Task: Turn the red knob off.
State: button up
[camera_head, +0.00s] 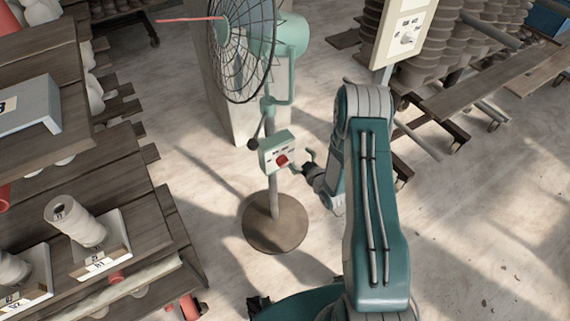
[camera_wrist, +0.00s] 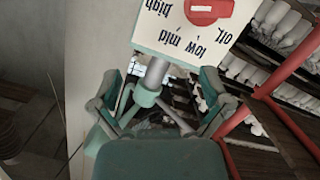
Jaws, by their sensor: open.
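The red knob (camera_head: 282,160) sits on the front of a pale green control box (camera_head: 271,146) on the stand of a fan (camera_head: 240,40). In the wrist view the knob (camera_wrist: 207,10) is at the top edge, partly cut off, with a white bar across it. The panel (camera_wrist: 180,45) reads off, low, mid and high, upside down; I cannot tell which label the knob points to. My gripper (camera_head: 306,163) is just right of the box in the head view. In the wrist view my gripper (camera_wrist: 160,80) is open and empty, its fingers apart and the knob beyond them.
The fan's round base (camera_head: 275,225) stands on the floor, with clear floor around it. A wooden table (camera_head: 150,225) with spools stands at left. A white panel with a dial (camera_head: 405,38) is at upper right, near stacked pots (camera_head: 450,50) and a plank bench (camera_head: 490,85).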

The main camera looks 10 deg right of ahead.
aim_at(284, 164)
jog(key=s+f+t+y, duration=0.1)
jog(key=s+f+t, duration=0.1)
jog(key=s+f, duration=0.45)
jog(key=x, duration=1.1)
jog(key=shift+w+a+f, duration=0.15)
jog(key=shift+a+f, duration=0.2)
jog(key=shift+a, duration=0.1)
jog(key=shift+c, duration=0.3)
jog(key=c, duration=1.1)
